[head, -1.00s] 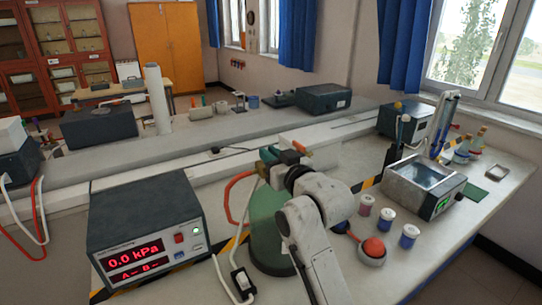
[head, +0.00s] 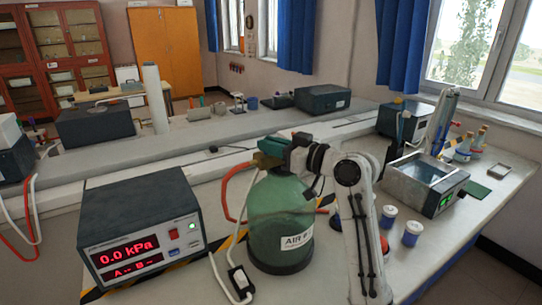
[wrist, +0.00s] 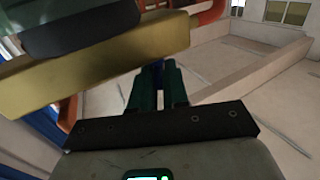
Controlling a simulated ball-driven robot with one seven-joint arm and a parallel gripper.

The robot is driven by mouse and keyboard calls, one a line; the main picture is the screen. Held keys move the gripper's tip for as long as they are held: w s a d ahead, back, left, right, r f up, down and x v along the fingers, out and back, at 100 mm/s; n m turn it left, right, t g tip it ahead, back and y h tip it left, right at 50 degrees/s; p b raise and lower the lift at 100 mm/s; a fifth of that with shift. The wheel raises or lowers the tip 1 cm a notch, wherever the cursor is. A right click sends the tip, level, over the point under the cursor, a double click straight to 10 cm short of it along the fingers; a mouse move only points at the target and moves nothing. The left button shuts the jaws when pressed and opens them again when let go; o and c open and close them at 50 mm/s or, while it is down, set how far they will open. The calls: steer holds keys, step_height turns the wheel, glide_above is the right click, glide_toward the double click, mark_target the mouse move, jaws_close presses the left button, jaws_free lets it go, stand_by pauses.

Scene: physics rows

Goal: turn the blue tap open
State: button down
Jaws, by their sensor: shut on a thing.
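My gripper (head: 273,147) is at the top of the green air cylinder (head: 280,222), beside a brass-coloured block. In the wrist view, my gripper's two dark green fingers (wrist: 157,88) are close together, with a dark blue piece, the blue tap (wrist: 157,70), between them. Only a small part of the tap shows, so its turn angle cannot be told. The brass block (wrist: 95,72) crosses the upper left of the wrist view, close to the fingers. In the head view, my gripper and arm hide the tap.
A red hose (head: 226,195) loops down left of the cylinder. The pressure box (head: 143,232) reads 0.0 kPa. A switch on a white cable (head: 240,279) lies in front. Blue-labelled jars (head: 411,233) and a metal bath (head: 426,182) stand to the right.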

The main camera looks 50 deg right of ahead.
steer(key=shift+d+f+n+g+y+b, duration=0.15)
steer(key=shift+n+g+y+b, duration=0.35)
steer(key=shift+n+y+b, duration=0.9)
steer(key=shift+w+y, duration=0.1)
steer(key=shift+y, duration=0.3)
steer(key=c, duration=1.2)
jaws_free()
steer(key=b+v, duration=0.1)
steer(key=v, duration=1)
steer(key=shift+b, duration=0.3)
